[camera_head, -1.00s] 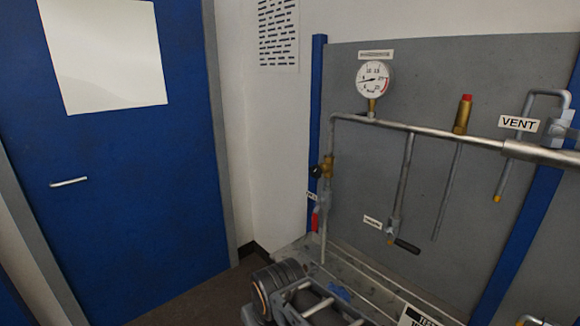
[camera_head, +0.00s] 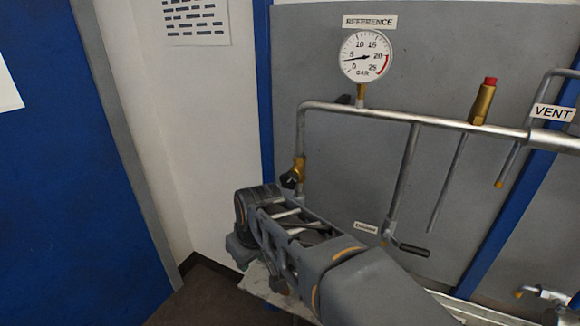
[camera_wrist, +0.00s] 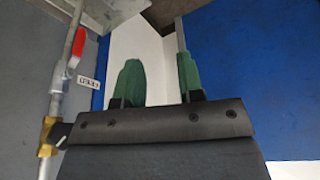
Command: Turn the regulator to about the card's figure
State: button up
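The regulator (camera_head: 298,170) is a brass body with a black knob (camera_head: 289,180) on the left pipe of the panel. It also shows at the left edge of the wrist view (camera_wrist: 47,136), its black knob (camera_wrist: 62,132) pointing toward my gripper. The REFERENCE gauge (camera_head: 365,57) is round and white; its needle points left, near or a little under 5 bar. My gripper (camera_wrist: 158,82) has two green fingers, apart and empty, to the right of the regulator in the wrist view. In the head view its fingers are hidden behind my arm. No readable figure card shows.
A red-handled valve (camera_wrist: 73,52) by the FEED label (camera_wrist: 88,82) sits on the regulator's pipe. The panel also carries a red-capped brass fitting (camera_head: 483,100), a VENT label (camera_head: 553,113) and a black-handled valve (camera_head: 412,249). A blue door (camera_head: 70,190) stands left.

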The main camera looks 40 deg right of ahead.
jog(key=w+d+r+n+y+p, duration=0.1)
jog(key=w+d+r+n+p, duration=0.1)
jog(key=w+d+r+p, duration=0.75)
jog(key=n+b, duration=0.1)
jog(key=n, duration=0.1)
send_near(290, 173)
jog(key=shift+t+y, duration=0.3)
jog(key=shift+y, duration=0.1)
jog(key=b+x, duration=0.2)
jog(key=x, duration=0.2)
jog(key=b+x, duration=0.3)
jog(key=x, duration=0.1)
jog(key=b+x, duration=0.2)
jog(key=x, duration=0.2)
jog(key=shift+s+d+f, duration=0.15)
jog(key=shift+d+f, duration=0.05)
jog(key=shift+f, duration=0.2)
jog(key=shift+b, duration=0.3)
jog(key=c, duration=0.6)
